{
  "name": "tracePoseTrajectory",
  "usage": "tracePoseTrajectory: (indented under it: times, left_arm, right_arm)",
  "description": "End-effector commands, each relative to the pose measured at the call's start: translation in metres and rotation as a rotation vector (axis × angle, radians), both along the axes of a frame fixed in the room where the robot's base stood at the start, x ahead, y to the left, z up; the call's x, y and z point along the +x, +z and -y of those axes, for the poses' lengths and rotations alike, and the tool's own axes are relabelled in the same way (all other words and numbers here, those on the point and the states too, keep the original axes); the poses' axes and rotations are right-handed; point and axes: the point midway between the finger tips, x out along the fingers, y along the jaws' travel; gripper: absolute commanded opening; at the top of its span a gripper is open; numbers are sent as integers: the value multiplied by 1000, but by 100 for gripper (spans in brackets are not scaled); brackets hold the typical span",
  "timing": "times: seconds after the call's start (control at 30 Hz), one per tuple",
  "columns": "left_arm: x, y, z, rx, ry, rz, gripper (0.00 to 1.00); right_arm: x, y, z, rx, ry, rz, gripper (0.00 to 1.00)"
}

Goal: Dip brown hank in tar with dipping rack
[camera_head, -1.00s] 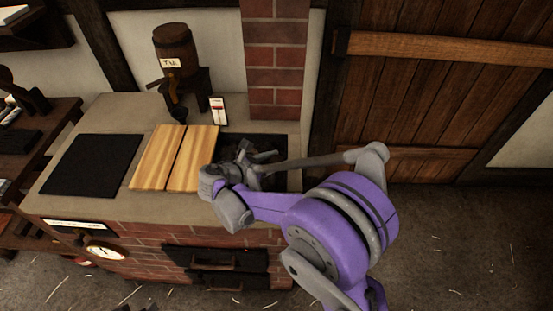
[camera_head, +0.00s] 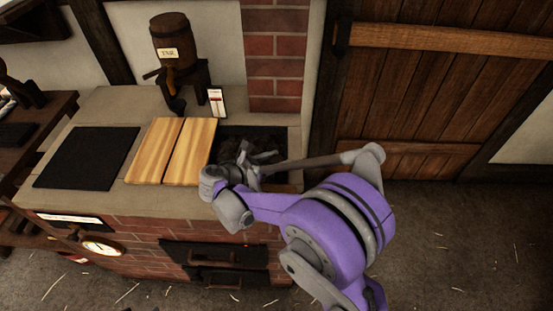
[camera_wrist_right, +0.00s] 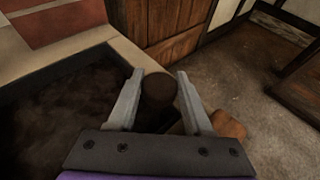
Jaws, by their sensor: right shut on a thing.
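My right gripper (camera_head: 262,157) is over the dark open vat (camera_head: 250,134) at the right end of the brick-fronted counter. In the right wrist view, its fingers (camera_wrist_right: 158,92) are closed on a dark brown rounded piece (camera_wrist_right: 159,86), which looks like a wooden handle. An orange-brown piece (camera_wrist_right: 229,124) shows just right of the right finger. I cannot tell whether it belongs to the held thing. The vat's dark inside (camera_wrist_right: 65,105) shows left of the fingers. I cannot make out the brown hank or the rack's full shape. My left gripper is out of view.
Two light wooden boards (camera_head: 190,152) lie beside the vat, with a black plate (camera_head: 88,157) farther left. A small barrel labelled TAR (camera_head: 170,40) stands behind on a stand, near a small upright gauge card (camera_head: 216,102). A brick pillar (camera_head: 275,60) rises behind the vat.

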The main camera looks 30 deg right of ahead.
Motion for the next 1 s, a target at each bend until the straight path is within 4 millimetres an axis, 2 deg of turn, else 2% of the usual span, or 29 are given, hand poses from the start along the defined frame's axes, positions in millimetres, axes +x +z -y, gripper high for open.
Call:
tracePoseTrajectory:
  times: [0.13,0.17,0.3,0.67,0.77,1.0]
  left_arm:
    - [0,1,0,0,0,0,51]
    - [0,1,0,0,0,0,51]
    - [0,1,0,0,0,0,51]
    - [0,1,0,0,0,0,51]
    - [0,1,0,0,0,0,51]
    - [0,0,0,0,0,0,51]
  right_arm:
    - [-3,-4,-2,15,-5,-5,0]
    - [-3,-4,-2,15,-5,-5,54]
    - [-3,-4,-1,13,-4,-4,79]
    - [-3,-1,-5,12,-3,-3,80]
    - [-5,3,-16,12,0,-3,80]
    - [-15,22,-60,12,1,-4,80]
